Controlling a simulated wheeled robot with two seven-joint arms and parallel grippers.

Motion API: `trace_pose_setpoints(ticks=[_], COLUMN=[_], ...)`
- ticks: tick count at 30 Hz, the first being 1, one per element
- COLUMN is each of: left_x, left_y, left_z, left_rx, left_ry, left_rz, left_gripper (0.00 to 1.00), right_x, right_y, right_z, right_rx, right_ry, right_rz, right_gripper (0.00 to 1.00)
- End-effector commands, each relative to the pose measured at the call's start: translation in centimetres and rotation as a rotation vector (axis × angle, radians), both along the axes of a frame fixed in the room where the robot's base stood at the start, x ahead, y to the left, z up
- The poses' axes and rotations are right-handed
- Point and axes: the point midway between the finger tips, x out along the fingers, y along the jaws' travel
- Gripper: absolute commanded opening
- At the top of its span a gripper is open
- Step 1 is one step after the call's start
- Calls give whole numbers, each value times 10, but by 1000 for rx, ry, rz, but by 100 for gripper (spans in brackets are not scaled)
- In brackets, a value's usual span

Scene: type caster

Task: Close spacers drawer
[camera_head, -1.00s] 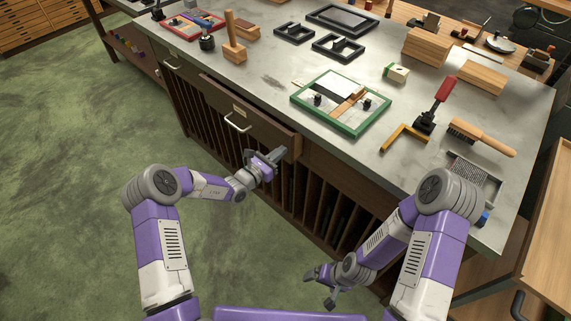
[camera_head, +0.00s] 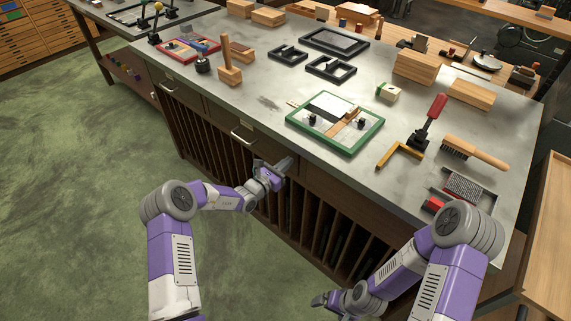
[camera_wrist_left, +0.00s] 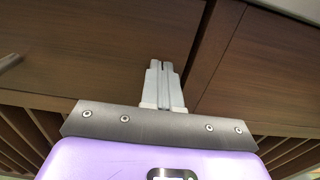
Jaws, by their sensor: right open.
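The brown wooden drawer (camera_head: 222,122) with a silver bar handle (camera_head: 242,136) and a small label is in the bench front in the head view. Its front looks flush or nearly flush with the bench, and no drawer interior shows. My left gripper (camera_head: 284,165) is at the right end of the drawer front. In the left wrist view its fingers (camera_wrist_left: 164,66) are together and empty, pointing at the drawer front (camera_wrist_left: 100,50) just left of a vertical seam; contact cannot be told. My right gripper (camera_head: 325,302) is open and empty, low before the bench.
Another drawer with a handle (camera_head: 168,86) is to the left and looks shut. Vertical slots (camera_head: 215,143) run beneath. The grey benchtop (camera_head: 265,100) holds a green frame (camera_head: 367,137), a brush (camera_head: 475,152) and blocks. The green floor (camera_head: 85,180) at left is clear.

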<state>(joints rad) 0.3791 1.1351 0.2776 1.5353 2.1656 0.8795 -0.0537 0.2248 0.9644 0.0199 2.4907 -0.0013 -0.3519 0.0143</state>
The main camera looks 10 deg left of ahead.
Motion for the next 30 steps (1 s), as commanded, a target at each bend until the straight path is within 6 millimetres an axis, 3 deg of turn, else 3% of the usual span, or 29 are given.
trace_pose_setpoints(ticks=[8,21,30], left_x=[-17,-93,-107], left_y=[9,59,68], left_z=[8,4,3], left_rx=[-3,-3,-2], left_ry=[-6,-3,-6], left_rz=[-12,-16,-18], left_gripper=[0,0,0], right_x=[0,0,0], right_y=[0,0,0], right_z=[17,40,42], right_rx=[0,0,0], right_ry=[0,0,0], right_rz=[0,0,0], right_gripper=[94,94,94])
